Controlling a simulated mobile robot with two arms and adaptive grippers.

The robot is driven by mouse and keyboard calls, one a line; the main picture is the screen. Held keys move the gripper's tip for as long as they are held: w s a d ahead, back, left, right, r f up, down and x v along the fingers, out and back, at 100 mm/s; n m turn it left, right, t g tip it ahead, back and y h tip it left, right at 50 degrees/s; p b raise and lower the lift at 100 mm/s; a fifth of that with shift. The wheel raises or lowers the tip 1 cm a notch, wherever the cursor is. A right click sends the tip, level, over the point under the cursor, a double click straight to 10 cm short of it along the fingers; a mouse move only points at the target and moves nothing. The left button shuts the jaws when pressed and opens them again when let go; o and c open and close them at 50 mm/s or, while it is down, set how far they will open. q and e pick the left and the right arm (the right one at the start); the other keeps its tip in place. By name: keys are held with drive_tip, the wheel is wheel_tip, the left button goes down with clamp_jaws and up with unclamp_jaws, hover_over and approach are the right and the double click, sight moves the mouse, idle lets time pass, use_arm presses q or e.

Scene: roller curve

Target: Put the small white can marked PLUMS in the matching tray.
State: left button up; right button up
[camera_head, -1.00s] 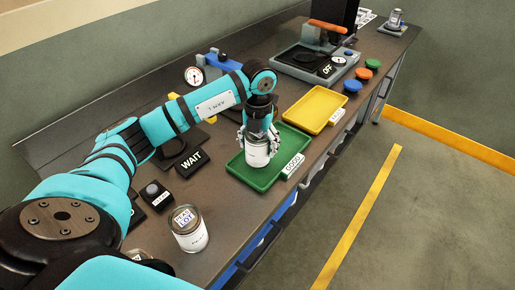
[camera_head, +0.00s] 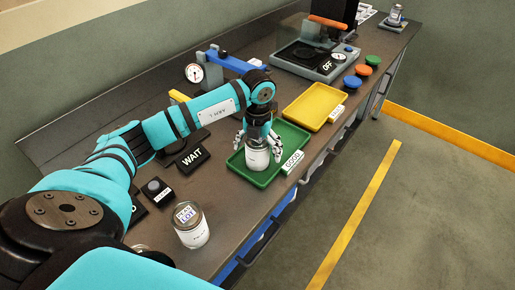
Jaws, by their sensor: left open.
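A small white can (camera_head: 256,157) stands upright in the green tray (camera_head: 247,176), whose front label (camera_head: 292,162) seems to read GOOD. My left gripper (camera_head: 258,143) is directly over this can, with its open fingers around the can's top. The print on this can is too small to read. My right gripper is not in view.
A WAIT sign (camera_head: 193,159) and a small button box (camera_head: 157,192) lie left of the green tray. A gauge device (camera_head: 195,73) stands behind. A press-like station (camera_head: 310,60) with an OFF sign and several coloured buttons (camera_head: 363,71) are farther right. Another can (camera_head: 395,14) stands at the far end.

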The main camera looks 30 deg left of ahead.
use_arm(q)
drive_tip(key=shift+r, duration=0.5)
wheel_tip(320, 180, up, 11)
drive_tip(key=b, duration=0.3)
drive_tip(key=shift+f, duration=0.2)
drive_tip(key=shift+r, duration=0.35)
